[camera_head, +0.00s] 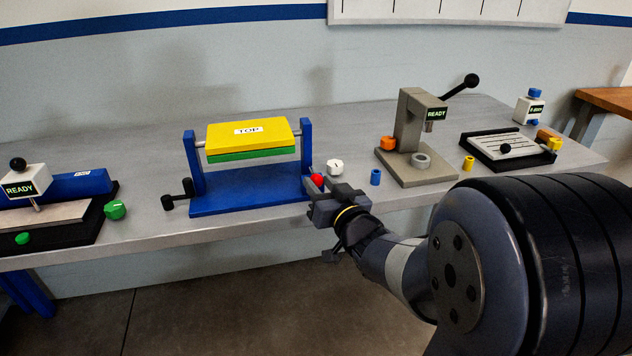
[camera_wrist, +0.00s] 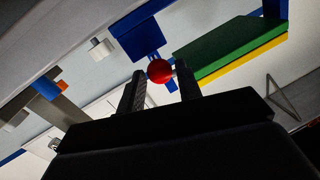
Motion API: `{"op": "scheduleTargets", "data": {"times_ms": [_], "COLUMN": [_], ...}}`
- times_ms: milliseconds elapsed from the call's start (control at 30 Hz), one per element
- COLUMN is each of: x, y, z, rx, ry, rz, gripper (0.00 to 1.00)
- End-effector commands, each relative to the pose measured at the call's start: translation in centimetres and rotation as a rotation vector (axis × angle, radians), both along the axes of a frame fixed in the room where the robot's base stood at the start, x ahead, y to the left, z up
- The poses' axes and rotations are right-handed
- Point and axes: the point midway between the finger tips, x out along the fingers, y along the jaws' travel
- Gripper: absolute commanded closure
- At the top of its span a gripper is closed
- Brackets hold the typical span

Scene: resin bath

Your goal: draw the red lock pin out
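The red lock pin shows as a round red knob (camera_head: 317,180) at the lower right of the blue stand (camera_head: 245,197), by the foot of its right post. My gripper (camera_head: 322,193) is close in front of the knob. In the wrist view the red knob (camera_wrist: 159,71) sits between the tips of my two fingers (camera_wrist: 160,78), with a narrow gap on each side. The fingers look open and apart from it. The pin's shaft is hidden. The stand carries a yellow and green block (camera_head: 250,136) marked TOP, held level between its posts.
A white knob (camera_head: 334,167) and a blue cylinder (camera_head: 375,177) stand just right of the stand. A black crank (camera_head: 178,195) is at its left. A grey press (camera_head: 415,150) stands further right. The bench's front edge (camera_head: 180,236) runs below my gripper.

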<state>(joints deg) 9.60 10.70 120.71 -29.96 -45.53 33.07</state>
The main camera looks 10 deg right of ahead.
Motion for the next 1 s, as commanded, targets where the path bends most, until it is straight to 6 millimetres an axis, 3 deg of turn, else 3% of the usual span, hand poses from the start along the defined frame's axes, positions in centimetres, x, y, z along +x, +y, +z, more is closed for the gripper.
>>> {"op": "scheduleTargets", "data": {"times_ms": [200,533,900,1000], "x": [2.1,2.3,2.3,2.3], "y": [0.4,0.4,0.4,0.4], "z": [0.0,0.0,0.0,0.0], "rx": [-0.001,-0.001,-0.001,-0.001], "ry": [0.001,0.000,0.000,0.000], "rz": [0.000,-0.001,-0.001,-0.001], "gripper": [0.67,0.68,0.98,1.00]}}
